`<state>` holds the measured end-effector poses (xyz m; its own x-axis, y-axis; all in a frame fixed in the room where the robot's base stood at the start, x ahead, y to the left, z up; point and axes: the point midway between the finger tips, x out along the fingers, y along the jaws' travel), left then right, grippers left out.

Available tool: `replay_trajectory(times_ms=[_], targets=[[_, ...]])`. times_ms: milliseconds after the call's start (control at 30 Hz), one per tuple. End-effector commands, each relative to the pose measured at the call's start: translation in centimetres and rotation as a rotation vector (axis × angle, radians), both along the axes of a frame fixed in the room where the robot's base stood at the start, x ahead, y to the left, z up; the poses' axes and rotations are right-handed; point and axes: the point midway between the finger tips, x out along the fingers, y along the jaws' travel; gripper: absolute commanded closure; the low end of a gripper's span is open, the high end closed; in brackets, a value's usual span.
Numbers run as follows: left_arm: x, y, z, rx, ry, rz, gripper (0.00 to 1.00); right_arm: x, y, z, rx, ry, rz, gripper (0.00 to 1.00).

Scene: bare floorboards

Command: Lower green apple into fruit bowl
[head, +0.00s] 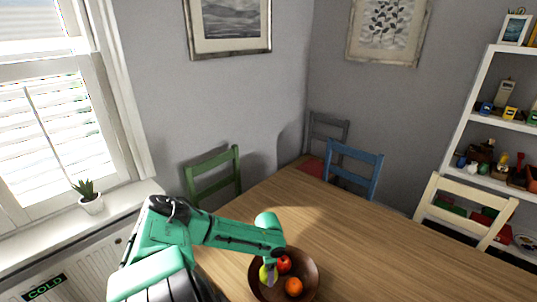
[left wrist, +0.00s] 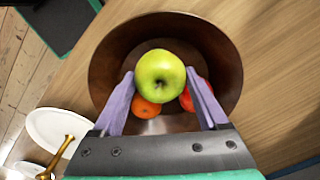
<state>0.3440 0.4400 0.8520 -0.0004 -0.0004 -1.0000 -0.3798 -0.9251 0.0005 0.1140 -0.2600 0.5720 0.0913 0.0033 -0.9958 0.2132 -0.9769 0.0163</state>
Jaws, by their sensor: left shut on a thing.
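The green apple (left wrist: 160,73) is between the two fingers of my left gripper (left wrist: 160,82), which is shut on it. In the left wrist view the apple is over the dark brown fruit bowl (left wrist: 108,62). In the head view my left gripper (head: 271,272) points down at the bowl (head: 309,275), with the green apple (head: 264,274) partly hidden by a finger. An orange (head: 294,286) and a red apple (head: 284,263) lie in the bowl; the orange (left wrist: 147,107) and red apple (left wrist: 187,99) also show in the wrist view. I cannot tell whether the green apple touches anything in the bowl. My right gripper is not in view.
The bowl stands on a wooden table (head: 340,235) with clear surface to the right. In the wrist view, a white plate (left wrist: 45,130) and a brass-coloured object (left wrist: 62,150) are at the lower left. Green (head: 215,172), blue (head: 355,170) and cream (head: 465,205) chairs surround the table.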

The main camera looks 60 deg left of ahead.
Motion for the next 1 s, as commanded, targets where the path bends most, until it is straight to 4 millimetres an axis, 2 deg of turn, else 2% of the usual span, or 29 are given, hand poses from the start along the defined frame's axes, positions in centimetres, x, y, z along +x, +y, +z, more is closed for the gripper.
replay_trajectory(times_ms=[1000], targets=[[0.0, 0.0, -1.6, 0.001, -0.001, 0.000, 0.83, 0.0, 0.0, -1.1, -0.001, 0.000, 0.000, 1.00]])
